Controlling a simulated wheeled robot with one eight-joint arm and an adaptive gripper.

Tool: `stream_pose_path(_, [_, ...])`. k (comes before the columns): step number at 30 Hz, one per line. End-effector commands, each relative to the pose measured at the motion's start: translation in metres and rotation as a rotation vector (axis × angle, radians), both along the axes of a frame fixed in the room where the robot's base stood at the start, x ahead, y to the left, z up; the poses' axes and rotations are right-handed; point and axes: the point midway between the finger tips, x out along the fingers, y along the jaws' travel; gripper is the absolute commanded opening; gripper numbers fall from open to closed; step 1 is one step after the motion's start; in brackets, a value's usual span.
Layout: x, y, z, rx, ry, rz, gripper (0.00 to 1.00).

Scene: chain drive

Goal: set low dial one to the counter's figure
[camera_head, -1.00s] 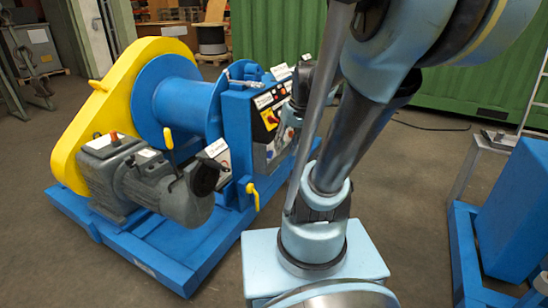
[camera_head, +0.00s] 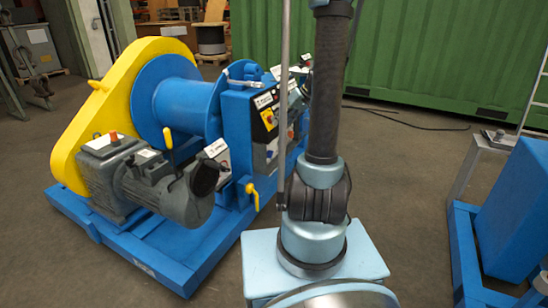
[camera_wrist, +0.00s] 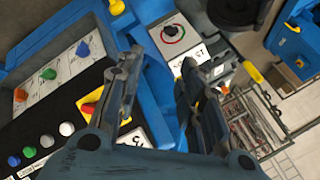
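In the wrist view my gripper (camera_wrist: 162,64) is open and empty, its two fingers apart over the blue machine. Small white plates with dark figures (camera_wrist: 202,53) lie beside the right fingertip; the figures are too small to read surely. I cannot tell which is low dial one or which plate is the counter. In the head view my arm hides the gripper.
The blue winch drum (camera_head: 178,95) with its yellow guard (camera_head: 95,95) and grey motor (camera_head: 150,180) stands left in the head view. A yellow handle (camera_wrist: 253,72) sits right of my fingers. A blue stand (camera_head: 515,215) is at right. Floor between is clear.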

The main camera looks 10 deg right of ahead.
Motion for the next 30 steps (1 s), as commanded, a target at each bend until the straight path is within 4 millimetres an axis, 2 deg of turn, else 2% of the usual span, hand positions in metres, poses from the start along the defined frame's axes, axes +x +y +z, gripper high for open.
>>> stream_pose_path(1, [0.014, -0.006, -0.006, 0.018, -0.012, 0.005, 0.35])
stream_pose_path(6, [0.050, -0.023, -0.027, 0.079, -0.060, 0.032, 0.35])
stream_pose_path(15, [0.104, -0.056, -0.074, 0.182, -0.163, 0.073, 0.35])
stream_pose_path(24, [0.141, -0.094, -0.133, 0.276, -0.284, 0.110, 0.35])
stream_pose_path(30, [0.156, -0.119, -0.179, 0.332, -0.375, 0.130, 0.35])
